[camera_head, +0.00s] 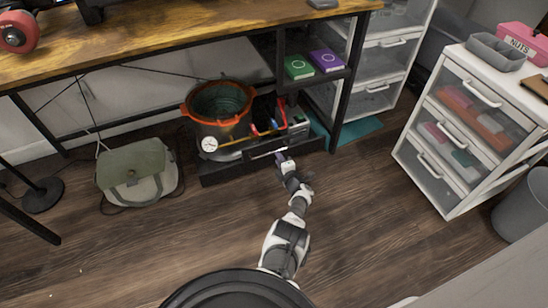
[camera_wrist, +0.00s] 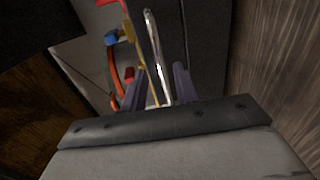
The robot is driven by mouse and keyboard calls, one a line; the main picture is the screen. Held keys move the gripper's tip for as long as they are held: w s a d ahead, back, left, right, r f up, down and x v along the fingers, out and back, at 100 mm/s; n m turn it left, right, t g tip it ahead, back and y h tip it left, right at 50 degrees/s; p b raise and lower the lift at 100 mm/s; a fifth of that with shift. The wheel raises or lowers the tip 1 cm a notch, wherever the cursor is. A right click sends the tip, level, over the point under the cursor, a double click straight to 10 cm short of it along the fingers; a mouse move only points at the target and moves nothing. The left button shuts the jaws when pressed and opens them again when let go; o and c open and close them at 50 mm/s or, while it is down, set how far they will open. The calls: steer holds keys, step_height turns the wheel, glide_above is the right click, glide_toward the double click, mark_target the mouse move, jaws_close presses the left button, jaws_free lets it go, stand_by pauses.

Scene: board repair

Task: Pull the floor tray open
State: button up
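The floor tray (camera_head: 222,173) is a low black drawer under the wooden desk, and its front faces me. It looks shut or nearly shut; I cannot tell exactly. Its thin shiny bar handle (camera_head: 266,154) shows on the front, and in the wrist view the handle (camera_wrist: 152,40) runs down between my fingers. My gripper (camera_head: 280,159) is at the right end of the handle. In the wrist view my gripper (camera_wrist: 158,82) has its two fingers apart, one on each side of the bar, with gaps visible. The handle's lower end is partly hidden near the fingers.
An orange-rimmed pot (camera_head: 218,105), a round gauge (camera_head: 209,144) and coloured tools stand on or above the tray. A green-grey bag (camera_head: 138,172) lies left on the floor. A white drawer unit (camera_head: 440,190) stands right. The wooden floor before the tray is clear apart from my arm.

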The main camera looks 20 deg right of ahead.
steer(key=shift+b+x, duration=2.6)
steer(key=shift+x, duration=0.4)
jaws_close()
